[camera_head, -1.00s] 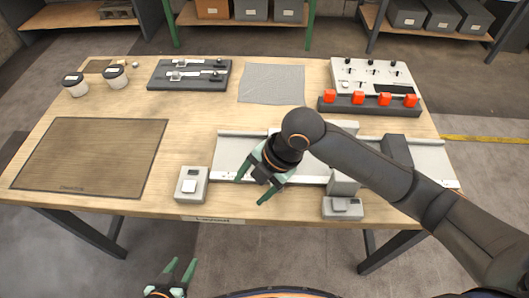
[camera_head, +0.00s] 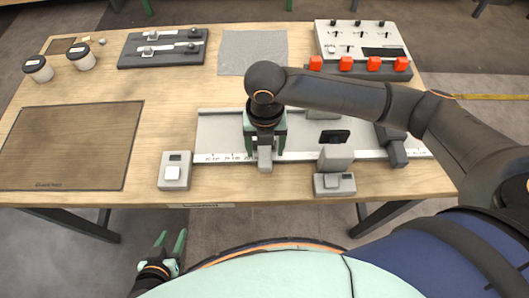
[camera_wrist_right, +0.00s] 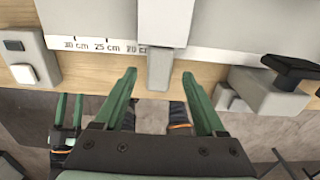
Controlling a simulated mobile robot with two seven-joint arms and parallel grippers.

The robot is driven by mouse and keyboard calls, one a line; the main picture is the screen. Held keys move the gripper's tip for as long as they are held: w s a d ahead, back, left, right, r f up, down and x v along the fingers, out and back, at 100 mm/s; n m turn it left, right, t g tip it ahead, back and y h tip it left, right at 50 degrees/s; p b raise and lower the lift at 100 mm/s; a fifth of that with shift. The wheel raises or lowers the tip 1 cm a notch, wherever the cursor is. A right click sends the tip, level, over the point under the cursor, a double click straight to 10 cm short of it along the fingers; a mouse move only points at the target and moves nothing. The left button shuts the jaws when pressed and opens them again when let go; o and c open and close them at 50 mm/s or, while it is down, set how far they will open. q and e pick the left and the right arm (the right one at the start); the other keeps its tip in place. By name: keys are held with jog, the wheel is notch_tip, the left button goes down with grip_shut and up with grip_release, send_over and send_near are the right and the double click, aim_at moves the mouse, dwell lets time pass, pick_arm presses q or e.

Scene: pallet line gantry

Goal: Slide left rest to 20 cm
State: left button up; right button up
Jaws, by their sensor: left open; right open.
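The left rest (camera_head: 265,158) is a light grey block on the rail. In the wrist view the left rest (camera_wrist_right: 166,22) has a grey tab (camera_wrist_right: 159,68) at its front edge. My right gripper (camera_head: 265,137) is above the rest. In the wrist view its open fingers (camera_wrist_right: 159,75) lie either side of the tab, with gaps; contact is not visible. My left gripper (camera_head: 173,243) is open and empty before the table's front edge.
A grey block with a black knob (camera_head: 335,137) stands right of the rest, a dark block (camera_head: 391,147) farther right. Button boxes (camera_head: 175,171) (camera_head: 334,184) flank the rail's front. A mat (camera_head: 70,145) lies left. Red-topped switches (camera_head: 360,65) stand at the back.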

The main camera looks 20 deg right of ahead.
aim_at(265, 154)
jog(key=shift+f, duration=1.75)
grip_shut()
jog(key=shift+r, duration=0.1)
